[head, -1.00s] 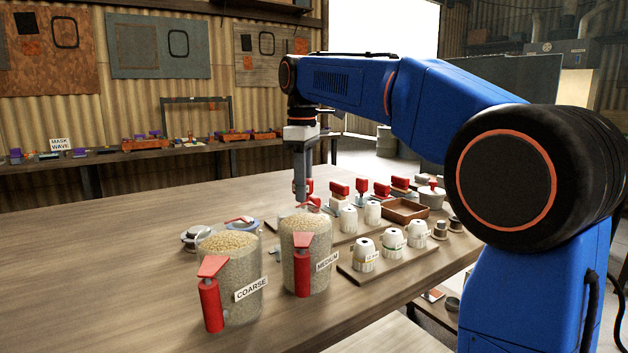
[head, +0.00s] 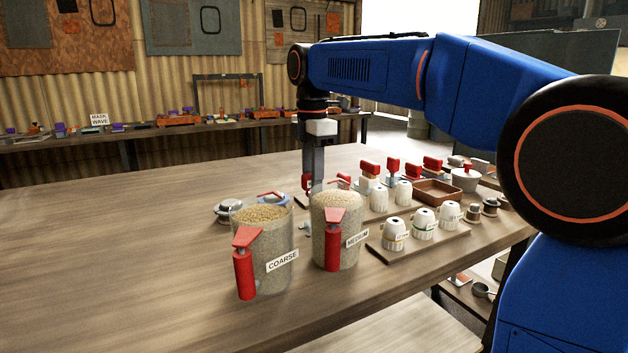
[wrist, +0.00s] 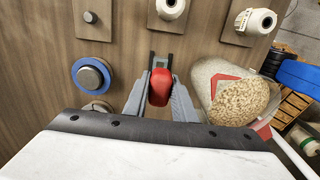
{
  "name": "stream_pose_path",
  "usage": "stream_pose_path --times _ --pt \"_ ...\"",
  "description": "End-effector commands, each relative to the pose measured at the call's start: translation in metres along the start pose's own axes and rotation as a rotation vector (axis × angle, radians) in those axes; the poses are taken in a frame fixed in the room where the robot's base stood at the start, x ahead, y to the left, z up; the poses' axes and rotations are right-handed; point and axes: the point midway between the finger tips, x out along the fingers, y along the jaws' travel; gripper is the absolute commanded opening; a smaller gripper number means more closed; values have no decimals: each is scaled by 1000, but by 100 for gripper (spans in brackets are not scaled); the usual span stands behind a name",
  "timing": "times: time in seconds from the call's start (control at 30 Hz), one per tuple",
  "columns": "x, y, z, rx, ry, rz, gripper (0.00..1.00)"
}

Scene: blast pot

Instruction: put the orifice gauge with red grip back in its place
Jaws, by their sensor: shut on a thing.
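My gripper (wrist: 161,62) is shut on the red grip (wrist: 160,88) of a gauge, between its two grey fingers in the wrist view. The part of the gauge below the grip is hidden. I cannot tell which place belongs to the held gauge.
The coarse pot (head: 268,265) stands left of the medium one. White nozzles (head: 424,222) stand on a wooden board, near an open wooden tray (head: 437,193). A blue ring with a metal knob (wrist: 91,76) lies left of my gripper. The table's left side is clear.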

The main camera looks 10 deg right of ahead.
Motion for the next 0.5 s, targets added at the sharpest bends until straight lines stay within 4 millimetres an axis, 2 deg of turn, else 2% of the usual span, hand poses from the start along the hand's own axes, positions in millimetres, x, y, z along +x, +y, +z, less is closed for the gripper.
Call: stream_pose_path --times 0.27,0.5 --pt "6 0 0 1 0 -1 3" --pt "23 -1 0 2 0 -2 3"
